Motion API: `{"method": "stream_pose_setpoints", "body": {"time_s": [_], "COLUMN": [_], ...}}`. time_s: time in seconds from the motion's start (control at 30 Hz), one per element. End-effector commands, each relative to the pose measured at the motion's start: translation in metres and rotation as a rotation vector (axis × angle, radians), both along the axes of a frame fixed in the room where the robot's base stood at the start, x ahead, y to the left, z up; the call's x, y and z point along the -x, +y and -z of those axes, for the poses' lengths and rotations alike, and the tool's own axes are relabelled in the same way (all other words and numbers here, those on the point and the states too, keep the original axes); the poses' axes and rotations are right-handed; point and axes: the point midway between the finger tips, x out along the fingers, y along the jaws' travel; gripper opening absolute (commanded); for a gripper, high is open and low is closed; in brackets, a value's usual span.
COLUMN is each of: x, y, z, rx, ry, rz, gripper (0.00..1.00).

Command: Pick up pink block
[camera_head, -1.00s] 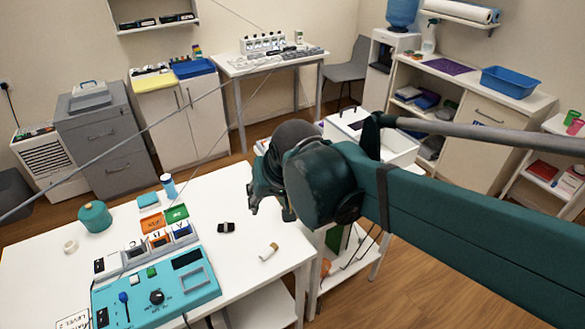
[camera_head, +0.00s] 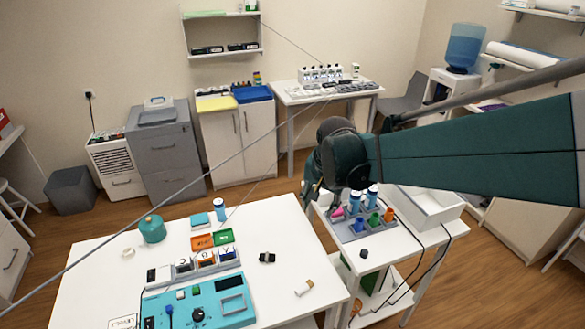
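A small pink object (camera_head: 338,212) lies on the grey tray (camera_head: 350,238) on the small white side table; it is too small to tell whether it is a block. My gripper (camera_head: 309,196) hangs in front of the tray's upper left side, just left of and above the pink object in the picture. I cannot tell the gap between them. The fingers are dark and small, and their opening cannot be made out. Nothing is clearly seen in the gripper.
The tray also holds blue, green and orange pieces (camera_head: 388,214) and blue-capped bottles (camera_head: 355,202). A white bin (camera_head: 430,208) stands behind it to the right.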

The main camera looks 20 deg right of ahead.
Motion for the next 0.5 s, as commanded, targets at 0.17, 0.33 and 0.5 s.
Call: {"method": "stream_pose_setpoints", "body": {"time_s": [0.17, 0.33, 0.5], "x": [-0.018, -0.034, -0.048], "y": [-0.016, -0.03, -0.046], "z": [-0.001, 0.003, 0.009], "rx": [-0.027, -0.051, -0.073], "ry": [0.035, 0.068, 0.1], "rz": [0.096, 0.187, 0.279], "gripper": [0.39, 0.39, 0.39]}}
